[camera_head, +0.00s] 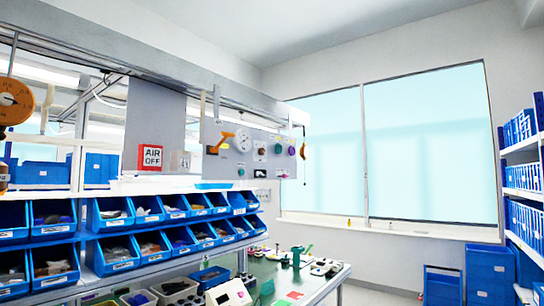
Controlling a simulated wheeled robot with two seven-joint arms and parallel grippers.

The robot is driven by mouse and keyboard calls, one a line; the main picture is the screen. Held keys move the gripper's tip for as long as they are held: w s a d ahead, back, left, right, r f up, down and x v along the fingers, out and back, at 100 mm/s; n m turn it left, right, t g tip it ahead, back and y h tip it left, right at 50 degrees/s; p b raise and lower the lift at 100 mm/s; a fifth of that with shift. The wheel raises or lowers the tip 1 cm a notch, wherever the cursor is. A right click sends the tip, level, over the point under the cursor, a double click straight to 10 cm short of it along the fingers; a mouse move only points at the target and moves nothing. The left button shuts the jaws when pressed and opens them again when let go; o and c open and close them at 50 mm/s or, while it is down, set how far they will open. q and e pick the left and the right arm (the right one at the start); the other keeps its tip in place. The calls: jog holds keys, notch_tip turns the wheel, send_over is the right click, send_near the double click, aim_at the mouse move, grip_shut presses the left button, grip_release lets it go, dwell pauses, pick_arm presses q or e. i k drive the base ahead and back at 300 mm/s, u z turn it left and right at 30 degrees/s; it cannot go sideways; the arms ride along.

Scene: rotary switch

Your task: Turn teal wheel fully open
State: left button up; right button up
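A grey control panel (225,165) hangs above the bench near the middle of the head view. On its right part is a small round green-teal knob or wheel (278,149), which looks like the teal wheel. It is too small to tell how far it is turned. A purple knob (292,150) is just to its right. A white round gauge (243,140) and an orange lever (220,143) are to its left. Neither of my grippers shows in this view, and nothing touches the wheel.
An "AIR OFF" sign (151,157) hangs left of the panel. Rows of blue bins (108,214) stand below and left. The bench top (322,284) holds a green tool (297,256) and several small items. Blue crates (490,268) stand on the floor at right, with open floor before them.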

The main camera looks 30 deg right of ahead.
aim_at(278, 147)
jog(key=z, duration=2.35)
jog(key=i, duration=4.6)
jog(key=u, duration=2.35)
